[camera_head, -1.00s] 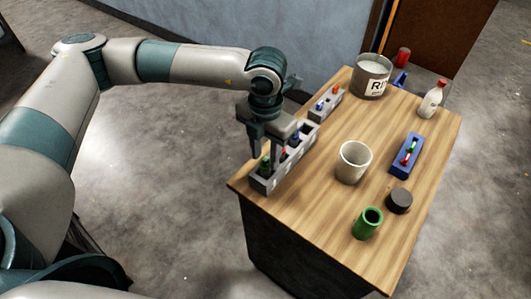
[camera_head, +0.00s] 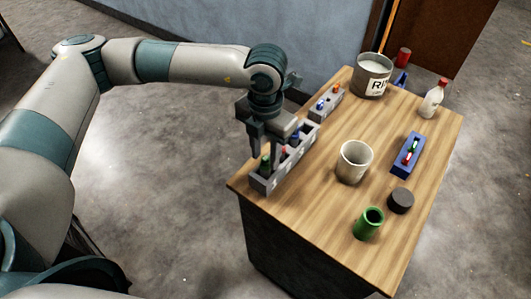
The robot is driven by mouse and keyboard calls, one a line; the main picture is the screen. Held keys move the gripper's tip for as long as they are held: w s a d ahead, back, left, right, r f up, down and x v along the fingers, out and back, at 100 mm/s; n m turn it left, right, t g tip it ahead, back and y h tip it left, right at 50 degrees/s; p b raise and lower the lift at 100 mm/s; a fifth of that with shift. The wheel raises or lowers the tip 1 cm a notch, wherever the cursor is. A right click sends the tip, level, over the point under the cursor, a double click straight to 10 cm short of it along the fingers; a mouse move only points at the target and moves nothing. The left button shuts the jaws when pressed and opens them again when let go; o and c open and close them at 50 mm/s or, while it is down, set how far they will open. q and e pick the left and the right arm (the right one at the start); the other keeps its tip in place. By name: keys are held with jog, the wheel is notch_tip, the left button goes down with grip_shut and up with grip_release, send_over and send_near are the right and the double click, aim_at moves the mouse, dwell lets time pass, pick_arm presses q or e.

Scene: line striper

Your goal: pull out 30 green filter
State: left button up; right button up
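A green filter (camera_head: 265,163) stands upright in the near end slot of a grey rack (camera_head: 262,184) at the table's left edge. Red and blue pieces stand in the slots behind it. My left gripper (camera_head: 268,150) points down over this rack, its fingers apart, with the green filter low between or just beside them. I cannot tell whether a finger touches it. Any number on the filter is too small to read. My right gripper is not in view.
A smaller grey rack (camera_head: 326,102) stands behind. A white cup (camera_head: 354,162), green cup (camera_head: 368,224), black lid (camera_head: 400,201), blue holder (camera_head: 407,155), white bottle (camera_head: 433,99) and labelled tin (camera_head: 372,76) stand on the table (camera_head: 310,210). The front left tabletop is clear.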

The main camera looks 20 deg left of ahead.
pick_arm(q)
grip_shut()
jog(key=shift+r, duration=0.6)
dwell(0.5)
jog(key=shift+r, duration=0.1)
dwell(0.3)
jog(key=shift+r, duration=1.35)
jog(key=shift+r+p, duration=0.75)
jog(key=shift+r, duration=1.3)
